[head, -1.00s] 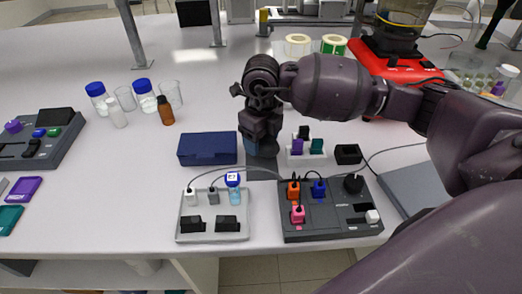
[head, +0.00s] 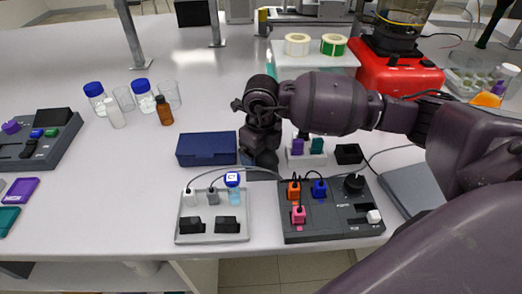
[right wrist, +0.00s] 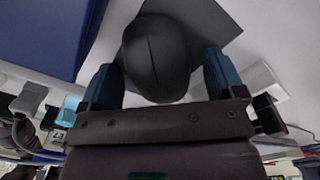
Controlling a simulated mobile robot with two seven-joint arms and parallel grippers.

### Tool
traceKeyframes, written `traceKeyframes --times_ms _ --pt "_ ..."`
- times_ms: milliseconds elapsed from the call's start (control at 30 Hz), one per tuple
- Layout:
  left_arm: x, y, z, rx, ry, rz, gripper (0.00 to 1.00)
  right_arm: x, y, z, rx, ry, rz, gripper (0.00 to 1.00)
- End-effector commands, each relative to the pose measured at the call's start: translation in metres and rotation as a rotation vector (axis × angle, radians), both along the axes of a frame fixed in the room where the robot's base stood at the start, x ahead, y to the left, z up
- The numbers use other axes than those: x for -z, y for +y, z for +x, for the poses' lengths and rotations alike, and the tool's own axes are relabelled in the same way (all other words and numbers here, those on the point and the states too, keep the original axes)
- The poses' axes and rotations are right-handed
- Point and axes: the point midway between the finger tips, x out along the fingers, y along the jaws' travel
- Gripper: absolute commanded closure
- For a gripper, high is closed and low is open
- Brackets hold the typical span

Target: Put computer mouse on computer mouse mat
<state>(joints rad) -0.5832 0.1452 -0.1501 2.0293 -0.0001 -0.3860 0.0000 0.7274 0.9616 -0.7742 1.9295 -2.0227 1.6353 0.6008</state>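The computer mouse (right wrist: 155,60) is dark and rounded, with a thin line along its top, in the right wrist view. It lies over a dark grey flat sheet that looks like the mouse mat (right wrist: 222,22); one corner shows at the upper right. My right gripper (right wrist: 165,75) has its two blue fingers on either side of the mouse, with a visible gap at the right finger. In the head view my right gripper (head: 261,155) points down at the table between the navy case and the small white rack, hiding the mouse. My left gripper is not in view.
The navy case (head: 207,149) is close on the left, the white rack (head: 306,158) close on the right. A grey switch panel (head: 212,233) and a dark plug panel (head: 330,222) with cables stand in front. Bottles and the red machine (head: 398,78) are farther back.

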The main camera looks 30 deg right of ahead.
Motion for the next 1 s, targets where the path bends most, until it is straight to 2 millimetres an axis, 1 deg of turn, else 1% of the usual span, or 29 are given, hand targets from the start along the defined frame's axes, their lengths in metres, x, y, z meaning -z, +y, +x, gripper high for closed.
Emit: traceKeyframes --times_ms 233,367,467,800,1000 --pt "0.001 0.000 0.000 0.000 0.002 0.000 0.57 -0.001 0.000 0.000 0.000 0.000 0.000 0.12" --pt "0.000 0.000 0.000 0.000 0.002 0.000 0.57 -0.009 0.000 0.001 0.000 -0.003 -0.001 0.12" --pt "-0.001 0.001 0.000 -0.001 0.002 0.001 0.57 -0.022 0.000 0.001 0.000 -0.004 -0.001 0.12" --pt "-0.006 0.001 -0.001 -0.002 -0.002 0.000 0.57 -0.088 0.000 0.001 -0.001 -0.005 0.000 0.12" --pt "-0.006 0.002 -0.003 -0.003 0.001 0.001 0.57 -0.113 0.000 0.000 0.000 -0.002 0.000 0.12"
